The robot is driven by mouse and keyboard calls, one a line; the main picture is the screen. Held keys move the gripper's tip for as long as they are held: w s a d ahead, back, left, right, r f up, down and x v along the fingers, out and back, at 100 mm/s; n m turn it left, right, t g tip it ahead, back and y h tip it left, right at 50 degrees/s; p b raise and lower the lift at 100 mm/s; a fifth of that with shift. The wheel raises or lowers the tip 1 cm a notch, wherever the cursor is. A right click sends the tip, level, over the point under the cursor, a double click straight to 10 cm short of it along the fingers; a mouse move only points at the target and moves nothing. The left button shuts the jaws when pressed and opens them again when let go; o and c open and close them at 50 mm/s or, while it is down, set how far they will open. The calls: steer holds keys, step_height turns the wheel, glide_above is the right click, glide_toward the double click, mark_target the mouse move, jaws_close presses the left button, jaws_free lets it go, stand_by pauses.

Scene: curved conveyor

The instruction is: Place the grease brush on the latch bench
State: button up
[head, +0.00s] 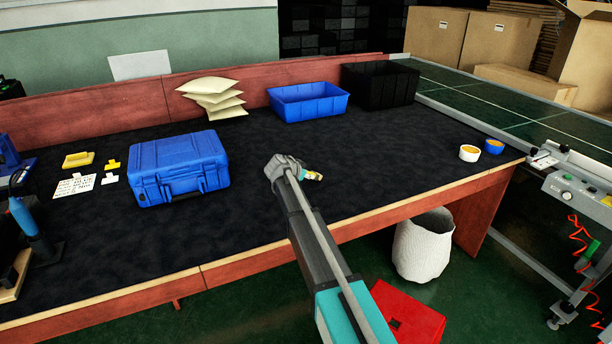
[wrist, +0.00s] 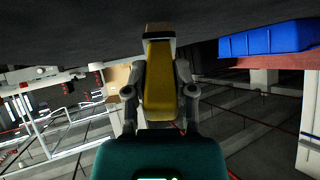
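The grease brush (wrist: 160,80) has a yellow handle and a pale, brownish end. My gripper (wrist: 160,97) has a finger against each side of the handle in the wrist view and is shut on it. In the head view the brush (head: 313,176) pokes out to the right of my gripper (head: 299,170), mostly hidden behind it. Both are over the front middle part of the black-topped bench with red wooden edges (head: 370,160). Its dark top fills the upper wrist view, close to the brush's end; I cannot tell whether they touch. No label marks it as the latch bench.
A blue case (head: 180,168) stands to the left. A blue bin (head: 308,102), black bin (head: 380,84) and stacked pale bags (head: 213,95) are along the back. Two small tubs, white (head: 469,153) and blue (head: 494,146), stand right. Dark bench top around my gripper is clear.

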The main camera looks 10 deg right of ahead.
steer(key=o, duration=0.4)
steer(key=shift+r, duration=0.15)
steer(key=shift+p+v, duration=3.45)
steer(key=shift+v, duration=2.55)
